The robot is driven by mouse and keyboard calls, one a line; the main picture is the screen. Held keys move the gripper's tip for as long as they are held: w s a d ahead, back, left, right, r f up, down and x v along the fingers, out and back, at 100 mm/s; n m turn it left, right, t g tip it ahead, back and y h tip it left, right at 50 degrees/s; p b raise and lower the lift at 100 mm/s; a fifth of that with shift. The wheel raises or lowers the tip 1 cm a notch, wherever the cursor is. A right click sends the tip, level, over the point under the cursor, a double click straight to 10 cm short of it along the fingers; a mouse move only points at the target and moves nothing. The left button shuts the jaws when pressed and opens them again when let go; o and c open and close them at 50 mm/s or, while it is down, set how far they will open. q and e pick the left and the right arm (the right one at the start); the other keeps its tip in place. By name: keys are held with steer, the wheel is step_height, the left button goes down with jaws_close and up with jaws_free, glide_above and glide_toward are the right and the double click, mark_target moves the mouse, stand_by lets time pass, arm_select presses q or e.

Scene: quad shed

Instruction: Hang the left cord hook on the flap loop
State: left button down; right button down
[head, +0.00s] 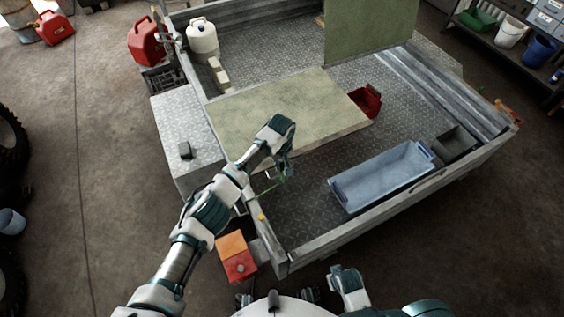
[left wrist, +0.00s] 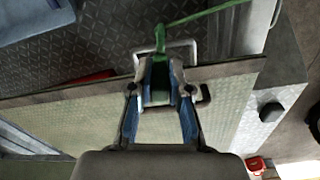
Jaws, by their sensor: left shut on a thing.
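My left gripper (head: 287,166) is at the near edge of the pale green flap panel (head: 240,125). In the left wrist view its fingers (left wrist: 160,75) are shut on the green cord hook (left wrist: 159,42), mostly hidden between them. The green cord (left wrist: 205,16) runs from it to the upper right; it also shows in the head view (head: 267,189). A pale metal loop (left wrist: 192,45) stands out from the flap edge, right behind the fingertips. The hook overlaps the loop in the picture; I cannot tell whether it is around it.
A blue tray (head: 382,175) lies on the trailer bed at right. A red bin (head: 366,100) stands past the panel. The trailer side wall (head: 335,234) runs along the front. A grey box (head: 188,135) with a dark knob stands left of the panel.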

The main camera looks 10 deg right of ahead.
arm_select(q)
steer(key=shift+f+b, duration=0.3)
steer(key=shift+f, duration=0.75)
steer(key=c, duration=0.6)
jaws_free()
steer(key=shift+o, duration=0.2)
